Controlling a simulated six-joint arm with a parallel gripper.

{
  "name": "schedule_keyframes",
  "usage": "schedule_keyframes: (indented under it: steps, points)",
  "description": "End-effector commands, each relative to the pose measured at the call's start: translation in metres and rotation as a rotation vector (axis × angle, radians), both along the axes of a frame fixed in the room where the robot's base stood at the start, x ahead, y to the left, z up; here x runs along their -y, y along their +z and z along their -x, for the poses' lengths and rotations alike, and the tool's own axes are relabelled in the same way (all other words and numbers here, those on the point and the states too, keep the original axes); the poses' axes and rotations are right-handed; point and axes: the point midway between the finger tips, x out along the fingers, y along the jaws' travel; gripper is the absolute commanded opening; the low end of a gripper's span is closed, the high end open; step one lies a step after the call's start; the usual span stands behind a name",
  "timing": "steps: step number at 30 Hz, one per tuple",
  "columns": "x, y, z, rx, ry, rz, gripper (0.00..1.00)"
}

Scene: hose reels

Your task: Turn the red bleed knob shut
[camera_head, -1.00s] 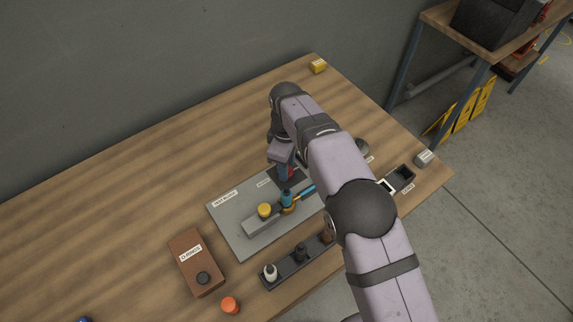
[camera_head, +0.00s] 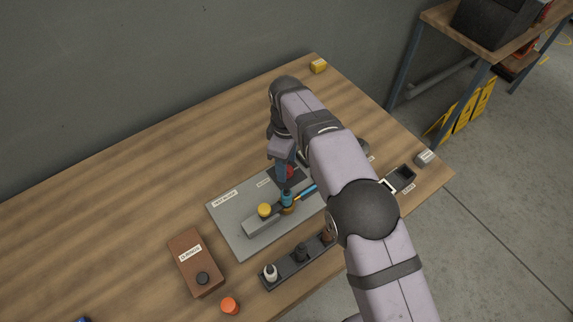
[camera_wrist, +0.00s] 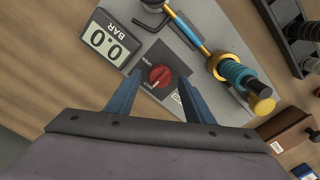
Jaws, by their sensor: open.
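A white pointer line marks the knob. My gripper (camera_wrist: 155,82) is open, with one blue finger on each side of the knob. I cannot tell whether the fingers touch it. In the head view the knob (camera_head: 291,171) shows as a small red patch beside my gripper (camera_head: 284,172), partly hidden by it.
A gauge (camera_wrist: 108,42) reading 0.0 BAR stands left of the knob in the wrist view. A fitting with a blue hose piece (camera_wrist: 236,72) and yellow cap lies to the right. In the head view, a rack (camera_head: 289,262), brown box (camera_head: 196,262) and orange cap (camera_head: 230,305) stand in front.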

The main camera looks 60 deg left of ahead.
Motion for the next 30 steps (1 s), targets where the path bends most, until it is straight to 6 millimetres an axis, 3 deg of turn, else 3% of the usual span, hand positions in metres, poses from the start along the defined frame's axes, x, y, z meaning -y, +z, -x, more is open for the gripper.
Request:
schedule_keyframes:
  steps: [13,30]
  points:
    - [-0.001,0.055,0.000,0.001,0.001,-0.003,0.48]
    - [0.000,0.062,0.000,0.000,-0.001,-0.001,0.48]
